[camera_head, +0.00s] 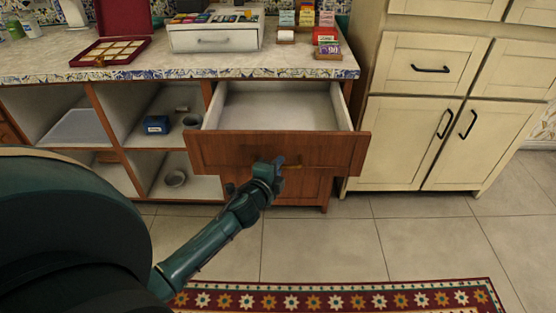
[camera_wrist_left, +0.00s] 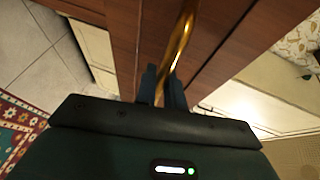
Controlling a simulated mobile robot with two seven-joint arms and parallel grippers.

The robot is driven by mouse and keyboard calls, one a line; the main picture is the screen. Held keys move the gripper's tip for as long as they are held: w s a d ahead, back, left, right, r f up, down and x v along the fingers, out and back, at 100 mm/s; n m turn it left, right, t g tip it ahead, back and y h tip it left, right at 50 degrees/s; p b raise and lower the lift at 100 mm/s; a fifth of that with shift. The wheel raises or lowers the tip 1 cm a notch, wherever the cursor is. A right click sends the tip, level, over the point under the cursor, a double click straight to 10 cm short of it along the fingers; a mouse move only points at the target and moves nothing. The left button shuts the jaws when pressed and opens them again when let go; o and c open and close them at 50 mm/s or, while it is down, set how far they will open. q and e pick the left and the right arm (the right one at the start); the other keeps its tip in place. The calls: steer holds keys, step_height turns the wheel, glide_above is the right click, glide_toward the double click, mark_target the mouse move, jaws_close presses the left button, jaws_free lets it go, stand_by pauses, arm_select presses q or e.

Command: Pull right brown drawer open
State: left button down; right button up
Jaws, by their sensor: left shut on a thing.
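The right brown drawer (camera_head: 225,152) is pulled out from under the counter, and its pale inside looks empty in the head view. Its wooden front also shows in the left wrist view (camera_wrist_left: 215,60). A brass handle (camera_head: 308,166) runs across the drawer front; in the left wrist view the handle (camera_wrist_left: 182,38) passes between the fingers. My left gripper (camera_head: 274,164) is at the front of the drawer and shut on the handle; it also shows in the left wrist view (camera_wrist_left: 163,85). My right gripper is not in view.
The counter (camera_head: 120,65) above carries a white box (camera_head: 213,40), an open red tea box (camera_head: 110,50) and small packets. Open shelves with a blue box (camera_head: 157,125) lie left. A cream cabinet (camera_head: 400,145) stands right. Tiled floor and a patterned rug (camera_head: 340,299) lie in front.

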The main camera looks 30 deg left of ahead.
arm_select(q)
steer(key=shift+s+d, duration=0.35)
steer(key=shift+s, duration=0.25)
steer(key=shift+s+d, duration=0.35)
steer(key=shift+s, duration=0.2)
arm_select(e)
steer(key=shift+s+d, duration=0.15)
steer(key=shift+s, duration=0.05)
arm_select(q)
steer(key=c, duration=1.5)
jaws_free()
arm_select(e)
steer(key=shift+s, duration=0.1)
arm_select(q)
steer(key=shift+s, duration=0.1)
steer(key=v, duration=1.3)
steer(key=shift+p, duration=0.35)
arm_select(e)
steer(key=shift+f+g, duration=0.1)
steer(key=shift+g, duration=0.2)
